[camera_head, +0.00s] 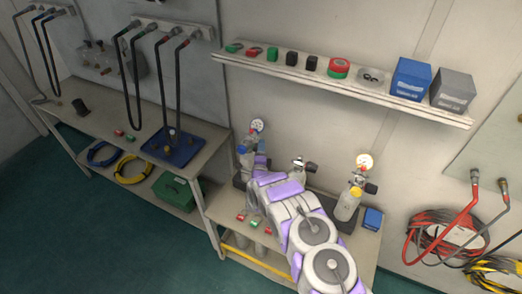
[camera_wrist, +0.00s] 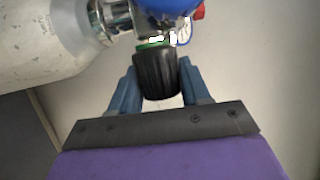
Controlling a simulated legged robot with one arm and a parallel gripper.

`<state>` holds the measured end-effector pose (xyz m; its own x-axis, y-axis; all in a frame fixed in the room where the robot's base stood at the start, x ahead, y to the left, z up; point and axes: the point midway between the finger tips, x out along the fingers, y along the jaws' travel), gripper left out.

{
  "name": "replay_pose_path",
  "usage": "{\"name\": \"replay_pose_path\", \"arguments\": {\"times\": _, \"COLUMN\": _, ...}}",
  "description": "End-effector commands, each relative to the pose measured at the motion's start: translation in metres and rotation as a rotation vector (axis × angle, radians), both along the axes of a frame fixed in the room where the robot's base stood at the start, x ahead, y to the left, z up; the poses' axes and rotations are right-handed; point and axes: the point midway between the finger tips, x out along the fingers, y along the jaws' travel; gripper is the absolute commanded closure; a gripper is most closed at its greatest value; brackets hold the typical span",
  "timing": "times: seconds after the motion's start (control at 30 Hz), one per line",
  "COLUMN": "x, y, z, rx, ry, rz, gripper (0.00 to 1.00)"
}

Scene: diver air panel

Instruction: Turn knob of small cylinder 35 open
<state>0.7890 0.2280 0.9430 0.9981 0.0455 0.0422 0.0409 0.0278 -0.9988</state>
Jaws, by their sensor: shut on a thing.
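In the wrist view a pale, scuffed cylinder (camera_wrist: 40,45) lies across the upper left, with a metal valve (camera_wrist: 112,18) at its neck. A black ribbed knob (camera_wrist: 156,76) with a green ring at its base projects from the valve towards me. My gripper (camera_wrist: 160,80) has its two blue fingers on either side of this knob and is shut on it. A blue round part covers some of the valve. In the head view my arm reaches the leftmost small cylinder on the bench, below a gauge (camera_head: 257,125), and hides most of it. No number is readable.
Other small cylinders stand on the bench, one in the middle (camera_head: 298,173) and one at right (camera_head: 347,205), beside a blue box (camera_head: 373,218). A wall shelf (camera_head: 340,84) with boxes and small parts hangs above. Hoses hang at left and right.

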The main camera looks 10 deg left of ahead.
Motion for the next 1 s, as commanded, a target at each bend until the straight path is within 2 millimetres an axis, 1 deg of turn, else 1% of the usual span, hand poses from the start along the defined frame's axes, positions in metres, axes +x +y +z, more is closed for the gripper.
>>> {"name": "replay_pose_path", "arguments": {"times": 0.03, "x": -0.0006, "y": -0.0012, "z": -0.0036, "rx": -0.006, "ry": -0.011, "rz": -0.002, "gripper": 0.84}}
{"name": "replay_pose_path", "arguments": {"times": 0.17, "x": -0.0014, "y": -0.0009, "z": -0.0068, "rx": -0.029, "ry": -0.069, "rz": 0.000, "gripper": 0.84}}
{"name": "replay_pose_path", "arguments": {"times": 0.4, "x": -0.0014, "y": -0.0020, "z": -0.0105, "rx": -0.095, "ry": -0.252, "rz": -0.003, "gripper": 0.84}}
{"name": "replay_pose_path", "arguments": {"times": 0.7, "x": -0.0001, "y": -0.0010, "z": -0.0112, "rx": -0.183, "ry": -0.496, "rz": -0.001, "gripper": 0.84}}
{"name": "replay_pose_path", "arguments": {"times": 1.0, "x": 0.0001, "y": 0.0002, "z": -0.0122, "rx": -0.252, "ry": -0.682, "rz": 0.001, "gripper": 0.84}}
